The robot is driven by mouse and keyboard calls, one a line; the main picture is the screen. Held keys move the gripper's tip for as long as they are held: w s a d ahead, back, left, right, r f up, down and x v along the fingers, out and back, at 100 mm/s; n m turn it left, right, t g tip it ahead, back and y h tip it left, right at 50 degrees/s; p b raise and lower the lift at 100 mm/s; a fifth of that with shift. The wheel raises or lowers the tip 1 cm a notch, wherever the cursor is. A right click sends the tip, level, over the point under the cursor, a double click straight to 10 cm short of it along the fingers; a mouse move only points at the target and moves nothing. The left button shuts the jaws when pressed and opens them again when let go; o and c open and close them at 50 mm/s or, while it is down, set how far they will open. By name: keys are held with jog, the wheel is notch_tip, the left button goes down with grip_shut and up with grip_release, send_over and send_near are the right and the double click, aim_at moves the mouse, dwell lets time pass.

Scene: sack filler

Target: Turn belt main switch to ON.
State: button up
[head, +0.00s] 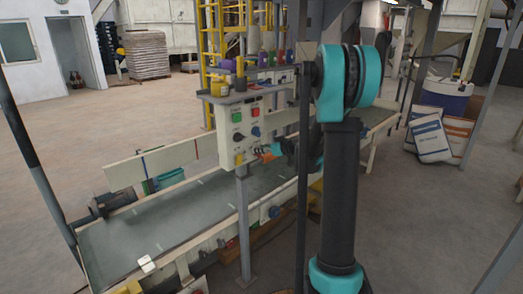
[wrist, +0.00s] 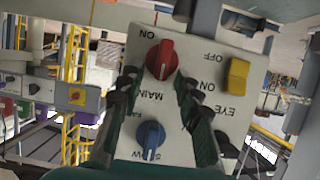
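The belt main switch is a red knob (wrist: 161,60) on the light control panel (head: 240,130), with MAIN printed beside it. In the wrist view the panel lettering is upside down, and an ON label is at the knob's upper left. The knob's ridge stands nearly upright in that view, slightly tilted. My gripper (wrist: 158,88) is open, its dark fingers on both sides of the panel area just below the knob; contact cannot be told. In the head view my gripper (head: 268,152) is at the panel's lower right and covers the main switch.
A blue SLOW/FAST knob (wrist: 150,136) and a yellow EYE switch (wrist: 236,76) sit close to the red knob. The panel's post (head: 244,225) stands before the conveyor belt (head: 150,225). Sacks (head: 430,138) lean at the right. Open floor lies at the left.

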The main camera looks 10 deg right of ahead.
jog(key=shift+c, duration=0.4)
grip_shut()
jog(key=f+m+y, duration=0.1)
jog(key=m+y, duration=0.1)
jog(key=m, duration=0.2)
jog(key=w+d+m+g+y, duration=0.1)
jog(key=m+y, duration=0.1)
jog(key=m, duration=0.3)
jog(key=d+f+m+y, duration=0.1)
jog(key=m+y, duration=0.2)
jog(key=m, duration=0.1)
jog(key=shift+w+d+f, duration=0.1)
jog(key=shift+w+f, duration=0.2)
jog(key=shift+f, duration=0.05)
dwell(0.5)
jog(key=shift+m, duration=0.3)
